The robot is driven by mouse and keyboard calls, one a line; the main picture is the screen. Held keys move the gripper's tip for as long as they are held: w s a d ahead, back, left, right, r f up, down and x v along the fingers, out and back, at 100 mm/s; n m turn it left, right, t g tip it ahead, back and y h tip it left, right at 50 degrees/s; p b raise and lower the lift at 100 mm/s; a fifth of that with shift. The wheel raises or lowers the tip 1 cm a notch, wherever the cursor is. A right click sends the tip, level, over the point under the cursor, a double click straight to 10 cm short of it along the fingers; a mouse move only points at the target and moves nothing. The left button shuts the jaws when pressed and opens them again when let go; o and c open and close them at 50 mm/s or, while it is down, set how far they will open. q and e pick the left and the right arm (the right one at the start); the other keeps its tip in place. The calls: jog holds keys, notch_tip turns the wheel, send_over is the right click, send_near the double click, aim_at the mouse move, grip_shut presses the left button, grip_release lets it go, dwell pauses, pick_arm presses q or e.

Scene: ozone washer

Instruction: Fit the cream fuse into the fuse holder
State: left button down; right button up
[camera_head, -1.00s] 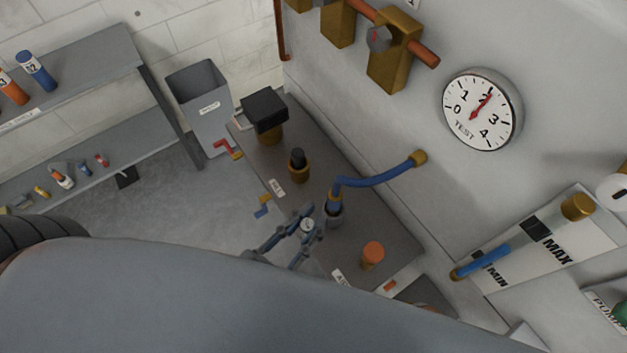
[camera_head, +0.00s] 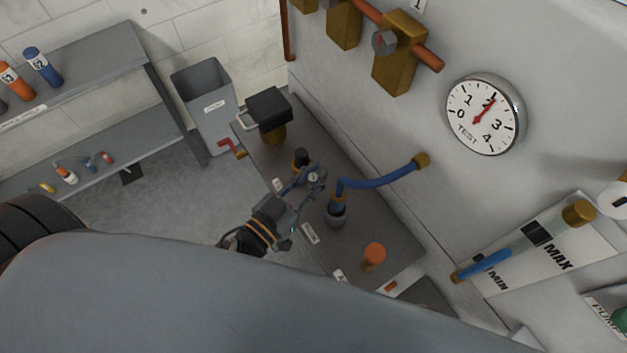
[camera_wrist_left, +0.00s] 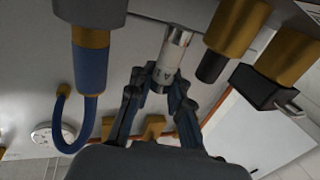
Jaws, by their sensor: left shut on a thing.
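My left gripper (camera_head: 312,180) is above the dark bench top, close to a brass fitting with a black knob (camera_head: 301,157). It is shut on the cream fuse (camera_wrist_left: 168,58), which has silver end caps and lettering on its side. In the left wrist view the fuse sticks out beyond the fingertips (camera_wrist_left: 158,82). In the head view only the pale round end of the fuse (camera_head: 314,177) shows. In the wrist view the brass fitting (camera_wrist_left: 236,28) is right of the fuse, apart from it. I cannot tell for certain which fitting is the fuse holder. My right gripper is not in view.
A blue hose (camera_head: 380,180) arches from the bench to the wall beside my gripper. A brass fitting with a big black cap (camera_head: 268,108) and an orange-capped post (camera_head: 374,254) stand on the bench. A grey bin (camera_head: 204,100) and a shelf (camera_head: 95,135) are left.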

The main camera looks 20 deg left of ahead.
pick_arm(q)
jog(key=shift+w+f+b, duration=0.15)
jog(key=shift+f+b, duration=0.15)
jog(key=shift+f, duration=0.65)
jog(key=shift+w+f+b, duration=0.15)
jog(key=shift+f+b, duration=0.1)
jog(key=shift+f, duration=0.65)
jog(key=shift+a, duration=0.1)
jog(key=shift+f, duration=0.2)
jog(key=c, duration=1.5)
grip_release()
jog(key=shift+r, duration=0.1)
